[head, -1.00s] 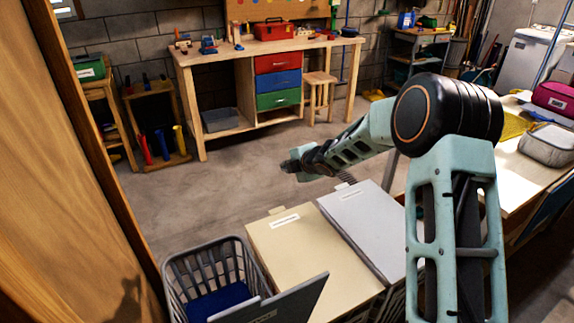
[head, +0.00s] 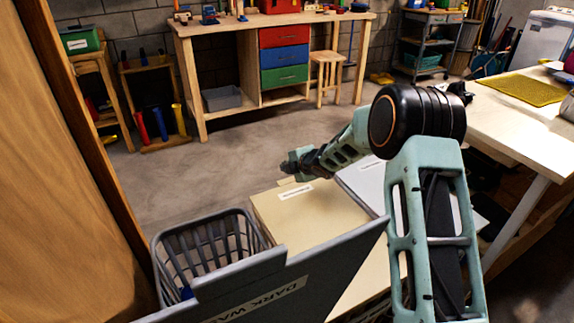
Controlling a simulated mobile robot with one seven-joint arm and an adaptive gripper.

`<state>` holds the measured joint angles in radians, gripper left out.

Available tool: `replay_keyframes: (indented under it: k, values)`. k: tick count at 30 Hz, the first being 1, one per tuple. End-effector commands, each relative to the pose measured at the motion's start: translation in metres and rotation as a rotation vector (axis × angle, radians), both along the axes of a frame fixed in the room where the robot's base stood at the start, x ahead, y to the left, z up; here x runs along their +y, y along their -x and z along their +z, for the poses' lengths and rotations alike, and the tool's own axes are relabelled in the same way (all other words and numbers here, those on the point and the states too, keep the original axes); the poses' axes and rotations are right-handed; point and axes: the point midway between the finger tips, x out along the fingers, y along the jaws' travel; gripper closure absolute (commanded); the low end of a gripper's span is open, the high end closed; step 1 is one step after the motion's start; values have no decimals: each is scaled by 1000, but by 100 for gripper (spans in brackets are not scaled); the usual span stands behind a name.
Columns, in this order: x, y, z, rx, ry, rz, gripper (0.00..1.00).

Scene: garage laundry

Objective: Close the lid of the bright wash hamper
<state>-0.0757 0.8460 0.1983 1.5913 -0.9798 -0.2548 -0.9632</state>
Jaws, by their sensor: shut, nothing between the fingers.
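A row of hampers stands in front of me. The left one is a grey slatted basket (head: 205,240), open at the top with something blue inside. A dark grey raised lid (head: 300,275) stands at its near side, labelled "DARK WA…", the rest cut off. The middle hamper has a flat, shut cream lid (head: 310,220) with a label too small to read. The right hamper has a pale grey lid (head: 365,185), lying flat and partly hidden by my arm. I cannot read which is the bright wash. My gripper (head: 288,164) is shut and empty, near the cream lid's far edge.
A wooden panel (head: 70,170) closes off the left side. A white table (head: 515,130) stands to the right. A workbench (head: 225,30) with coloured drawers and a stool (head: 328,75) are at the back. The concrete floor (head: 225,155) between is clear.

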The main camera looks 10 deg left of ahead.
Motion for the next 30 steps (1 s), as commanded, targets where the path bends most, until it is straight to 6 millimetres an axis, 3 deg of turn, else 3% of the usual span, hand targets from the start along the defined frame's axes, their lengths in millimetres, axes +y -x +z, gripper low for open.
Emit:
replay_keyframes:
  k: [1, 9, 30]
  values:
    - [1, 0, -15, 0, 0, 0, 100]
    - [1, -2, -39, -1, 0, -1, 100]
    - [0, 0, -48, 5, 4, -1, 100]
